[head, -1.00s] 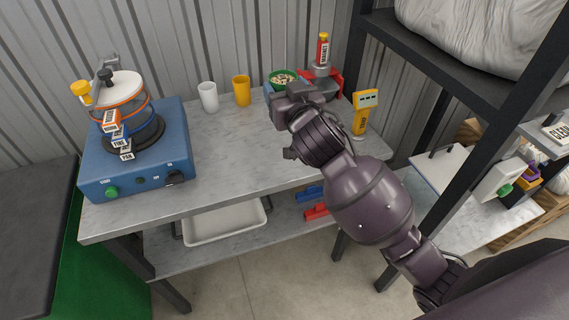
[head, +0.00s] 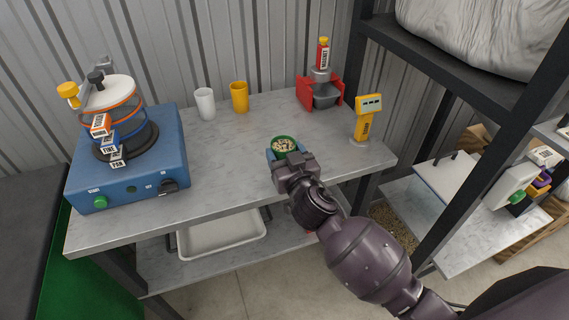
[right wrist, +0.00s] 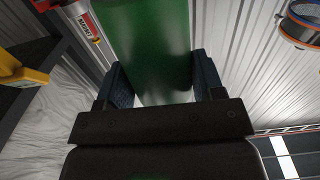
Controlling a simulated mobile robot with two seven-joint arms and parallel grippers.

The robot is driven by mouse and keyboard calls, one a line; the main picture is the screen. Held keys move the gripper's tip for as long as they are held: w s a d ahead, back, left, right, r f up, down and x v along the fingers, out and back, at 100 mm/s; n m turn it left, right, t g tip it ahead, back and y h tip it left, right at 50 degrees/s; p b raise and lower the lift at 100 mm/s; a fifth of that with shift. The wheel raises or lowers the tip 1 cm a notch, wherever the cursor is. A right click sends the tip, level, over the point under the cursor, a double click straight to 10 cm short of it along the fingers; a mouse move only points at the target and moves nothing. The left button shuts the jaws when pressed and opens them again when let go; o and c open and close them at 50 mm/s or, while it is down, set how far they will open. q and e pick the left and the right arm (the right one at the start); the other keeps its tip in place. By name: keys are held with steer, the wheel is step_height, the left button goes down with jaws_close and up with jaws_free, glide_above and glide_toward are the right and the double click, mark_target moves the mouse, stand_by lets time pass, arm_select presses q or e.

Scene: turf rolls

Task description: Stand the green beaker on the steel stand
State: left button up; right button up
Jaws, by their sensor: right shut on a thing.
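The green beaker (head: 285,143) is held upright above the front right part of the grey table, with pale speckled contents showing at its open top. My right gripper (head: 287,155) is shut on it, with its blue finger pads on either side. In the right wrist view, the green beaker (right wrist: 145,40) fills the space between the fingers of the gripper (right wrist: 162,82). A grey metal piece (head: 322,96) sits in a red holder at the back right; I cannot tell whether it is the steel stand. My left gripper is not in view.
The grey table (head: 220,155) is clear in the middle. A white cup (head: 205,104) and a yellow cup (head: 240,97) stand at the back. A blue machine (head: 130,170) with a sieve stack is at the left. A yellow device (head: 366,118) stands at the right edge.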

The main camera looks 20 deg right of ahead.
steer(key=shift+f+b, duration=0.35)
steer(key=shift+f, duration=1.15)
steer(key=shift+f, duration=0.15)
steer(key=shift+f, duration=0.1)
steer(key=o, duration=1)
steer(key=shift+c, duration=0.2)
steer(key=shift+s+r, duration=0.1)
steer(key=shift+r, duration=0.2)
steer(key=s, duration=1.1)
steer(key=shift+s+d, duration=0.2)
steer(key=shift+s, duration=0.2)
